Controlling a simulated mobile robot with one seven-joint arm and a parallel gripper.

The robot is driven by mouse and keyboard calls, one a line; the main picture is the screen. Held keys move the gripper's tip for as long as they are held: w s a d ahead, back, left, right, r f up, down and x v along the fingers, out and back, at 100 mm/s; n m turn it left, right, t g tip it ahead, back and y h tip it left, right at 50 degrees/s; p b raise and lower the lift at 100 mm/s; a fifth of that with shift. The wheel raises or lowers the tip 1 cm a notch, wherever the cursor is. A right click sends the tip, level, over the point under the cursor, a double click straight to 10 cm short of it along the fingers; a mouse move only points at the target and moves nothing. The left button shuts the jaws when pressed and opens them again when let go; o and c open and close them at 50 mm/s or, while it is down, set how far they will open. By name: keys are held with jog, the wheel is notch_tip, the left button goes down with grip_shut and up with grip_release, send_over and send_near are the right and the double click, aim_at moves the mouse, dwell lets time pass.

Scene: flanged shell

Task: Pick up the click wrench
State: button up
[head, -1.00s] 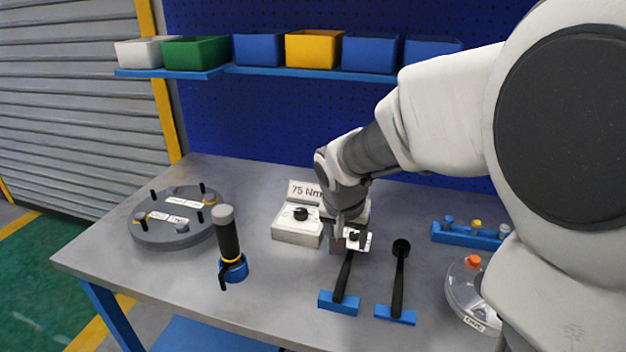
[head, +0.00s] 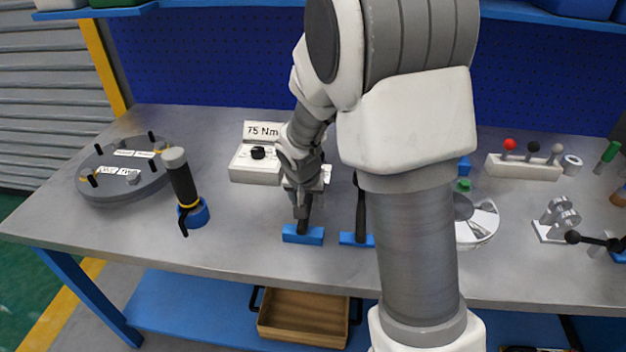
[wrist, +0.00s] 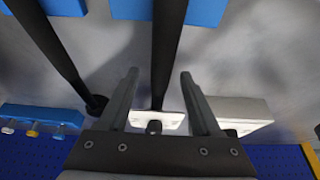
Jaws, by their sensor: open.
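Left block (head: 303,235) and right block (head: 356,239) stand near the front edge. A white 75 Nm tester (head: 256,163) stands behind. A capped black tool (head: 180,180) in a blue ring and a round grey flange (head: 118,176) are left.

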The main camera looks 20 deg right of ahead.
jog(key=shift+w+f, duration=0.1)
jog(key=shift+f, duration=0.15)
grip_shut()
jog(key=shift+r, duration=0.25)
jog(key=shift+w+r, duration=0.1)
jog(key=shift+r, duration=0.5)
notch_tip(320, 180, up, 3)
jog(key=shift+f+p, duration=0.15)
jog(key=shift+p, duration=0.45)
jog(key=s+d+r+p, duration=0.2)
jog(key=s+d+r, duration=0.4)
jog(key=d, duration=0.4)
jog(key=shift+s+r, duration=0.2)
jog(key=shift+r, duration=0.25)
